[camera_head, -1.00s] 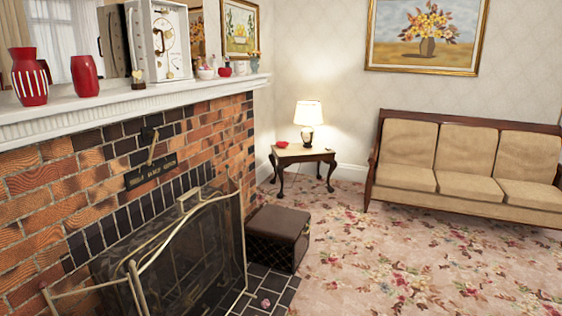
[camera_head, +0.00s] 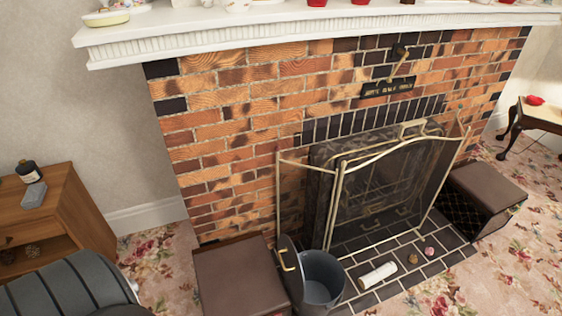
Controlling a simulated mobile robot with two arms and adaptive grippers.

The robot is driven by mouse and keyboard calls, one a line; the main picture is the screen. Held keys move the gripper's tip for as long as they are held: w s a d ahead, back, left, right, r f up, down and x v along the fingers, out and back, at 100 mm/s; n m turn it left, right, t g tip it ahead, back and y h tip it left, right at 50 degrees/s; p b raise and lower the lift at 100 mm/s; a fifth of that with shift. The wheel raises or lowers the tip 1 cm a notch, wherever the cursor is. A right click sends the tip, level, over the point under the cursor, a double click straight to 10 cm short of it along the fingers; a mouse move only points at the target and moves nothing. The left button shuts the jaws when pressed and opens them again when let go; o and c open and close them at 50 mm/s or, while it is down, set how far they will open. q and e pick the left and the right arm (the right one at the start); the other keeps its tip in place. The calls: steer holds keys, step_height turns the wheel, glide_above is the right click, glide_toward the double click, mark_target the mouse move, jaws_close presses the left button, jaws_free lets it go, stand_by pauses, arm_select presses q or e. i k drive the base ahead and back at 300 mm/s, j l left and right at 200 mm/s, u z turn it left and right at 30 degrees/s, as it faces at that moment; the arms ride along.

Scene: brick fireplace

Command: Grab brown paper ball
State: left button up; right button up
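A small brown crumpled ball (camera_head: 412,258), which looks like the brown paper ball, lies on the dark tiled hearth in front of the fire screen. A small pink ball (camera_head: 429,251) lies close to its right. A white roll (camera_head: 377,275) lies to its left on the same tiles. Neither of my grippers shows in the head view.
A metal fire screen (camera_head: 340,200) stands behind the ball. A grey bucket (camera_head: 322,277) and brown box (camera_head: 238,280) stand left of the hearth, and another dark box (camera_head: 488,190) right. Floral carpet (camera_head: 505,270) in front is clear.

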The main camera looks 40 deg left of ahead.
mark_target(413, 259)
steer(key=u, duration=1.05)
steer(key=z, duration=1.15)
steer(key=i+l, duration=0.2)
steer(key=i, duration=0.25)
steer(key=i+l+u, duration=0.1)
steer(key=i, duration=0.4)
steer(key=i+l, duration=0.35)
steer(key=i+u, duration=0.05)
steer(key=i, duration=0.05)
